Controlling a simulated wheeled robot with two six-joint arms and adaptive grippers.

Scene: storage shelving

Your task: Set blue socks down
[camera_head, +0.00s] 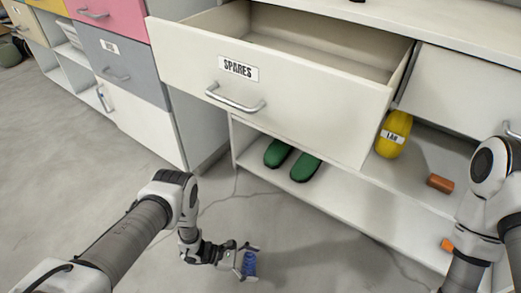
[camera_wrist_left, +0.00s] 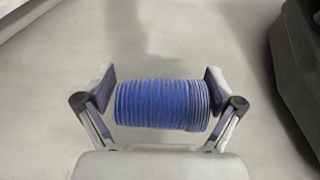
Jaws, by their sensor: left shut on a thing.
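The blue socks (camera_wrist_left: 162,104) show in the left wrist view as a ribbed, rolled bundle. My left gripper (camera_wrist_left: 158,100) is shut on them, one finger at each end of the roll. In the head view the socks (camera_head: 249,264) appear small, in my left gripper (camera_head: 246,262) over the grey floor in front of the shelving. I cannot tell how far above the floor they are. My right arm comes in at the right edge of the head view, and its gripper is out of frame.
A yellow bottle (camera_head: 394,134) and an orange-brown block (camera_head: 440,183) are farther right. Open floor (camera_head: 80,170) lies to the left.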

